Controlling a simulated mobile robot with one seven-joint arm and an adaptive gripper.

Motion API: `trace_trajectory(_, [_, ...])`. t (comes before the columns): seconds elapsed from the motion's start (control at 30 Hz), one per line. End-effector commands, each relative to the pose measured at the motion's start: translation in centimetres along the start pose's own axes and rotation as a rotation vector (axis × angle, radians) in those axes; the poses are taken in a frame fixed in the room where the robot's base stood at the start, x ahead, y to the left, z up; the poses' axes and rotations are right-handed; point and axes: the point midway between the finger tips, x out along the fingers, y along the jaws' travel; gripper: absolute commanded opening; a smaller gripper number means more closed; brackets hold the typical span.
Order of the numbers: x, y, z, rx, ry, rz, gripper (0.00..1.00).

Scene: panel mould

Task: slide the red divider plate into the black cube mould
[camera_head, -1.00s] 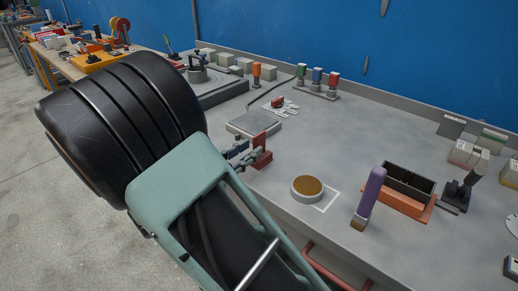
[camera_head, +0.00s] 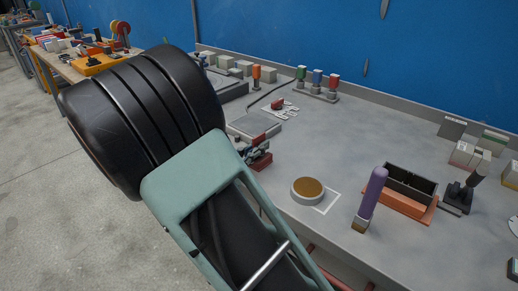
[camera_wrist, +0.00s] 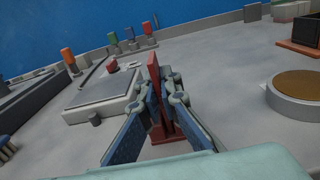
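The red divider plate (camera_wrist: 154,82) stands upright on a red base (camera_wrist: 166,132) on the bench. In the head view, red parts of the plate and base (camera_head: 262,161) show beside my gripper (camera_head: 256,149). In the wrist view, my gripper (camera_wrist: 160,96) has one finger on each side of the plate, very close to it. I cannot tell whether the fingers touch it. The black cube mould (camera_head: 411,181) is an open dark box in an orange tray (camera_head: 403,206) at the right of the bench. It is partly cut off in the wrist view (camera_wrist: 300,27).
A round brown-topped disc (camera_head: 307,190) and a purple-handled brush (camera_head: 371,195) stand between the plate and the mould. A grey flat block (camera_head: 254,124) lies behind the plate. Coloured-top items (camera_head: 316,82) stand along the back. The middle of the bench is clear.

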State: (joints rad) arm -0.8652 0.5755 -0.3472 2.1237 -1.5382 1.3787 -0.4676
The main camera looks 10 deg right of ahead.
Motion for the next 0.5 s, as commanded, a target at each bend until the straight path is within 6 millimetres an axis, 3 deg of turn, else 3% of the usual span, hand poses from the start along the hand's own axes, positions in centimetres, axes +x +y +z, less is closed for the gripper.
trace_trajectory(0.27, [0.0, 0.0, 0.5, 0.001, 0.000, 0.000, 0.00])
trace_trajectory(0.5, [0.0, 0.0, 3.5, 0.004, 0.000, 0.000, 0.00])
